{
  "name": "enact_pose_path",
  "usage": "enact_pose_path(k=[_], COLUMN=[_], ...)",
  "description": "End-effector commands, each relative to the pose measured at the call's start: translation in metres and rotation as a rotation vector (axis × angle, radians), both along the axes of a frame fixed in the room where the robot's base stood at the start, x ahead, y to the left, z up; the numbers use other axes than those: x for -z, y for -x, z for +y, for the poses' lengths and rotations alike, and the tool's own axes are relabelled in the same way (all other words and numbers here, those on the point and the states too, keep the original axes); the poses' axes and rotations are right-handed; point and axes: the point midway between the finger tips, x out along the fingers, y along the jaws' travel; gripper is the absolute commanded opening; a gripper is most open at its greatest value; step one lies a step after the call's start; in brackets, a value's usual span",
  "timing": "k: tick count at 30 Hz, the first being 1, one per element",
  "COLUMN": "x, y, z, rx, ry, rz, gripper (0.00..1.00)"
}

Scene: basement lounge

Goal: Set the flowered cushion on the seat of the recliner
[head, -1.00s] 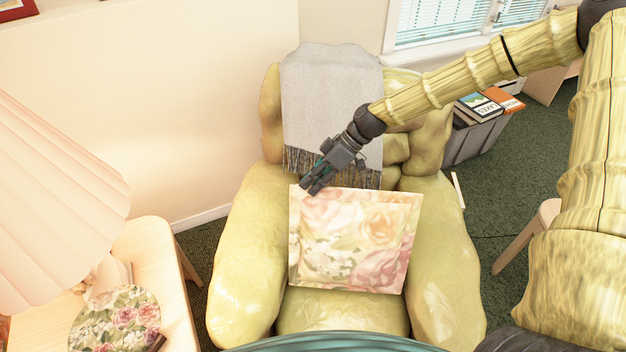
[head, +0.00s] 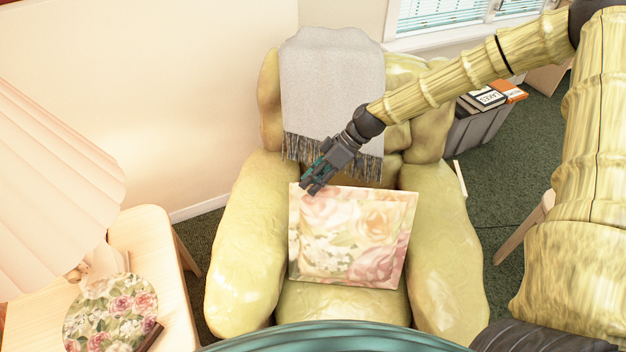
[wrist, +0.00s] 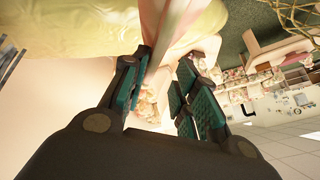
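The flowered cushion (head: 352,240) is square, with pink, cream and peach roses. It shows in front of the green-yellow recliner (head: 245,265), over the seat (head: 345,308) and between the two arms. My gripper (head: 314,184) is shut on the cushion's upper left corner. In the wrist view the teal-padded fingers (wrist: 160,75) lie on either side of the pale pink cushion (wrist: 172,40). Most of the seat is hidden behind the cushion, and I cannot tell whether the cushion touches it.
A grey fringed throw (head: 333,90) hangs over the recliner's back. At left is a wooden side table (head: 150,245) with a pleated lamp (head: 60,190) and a round floral item (head: 108,312). A grey bin (head: 476,128) with books stands behind at right.

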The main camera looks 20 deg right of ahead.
Motion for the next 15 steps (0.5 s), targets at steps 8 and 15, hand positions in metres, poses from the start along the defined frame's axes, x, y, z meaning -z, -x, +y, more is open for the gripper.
enact_pose_path(k=[8, 15], x=[0.000, -0.011], y=[0.000, -0.001], z=[0.000, -0.010], rx=[0.000, 0.001], ry=[0.001, 0.000], rz=[0.000, -0.002], gripper=[0.35, 0.35])
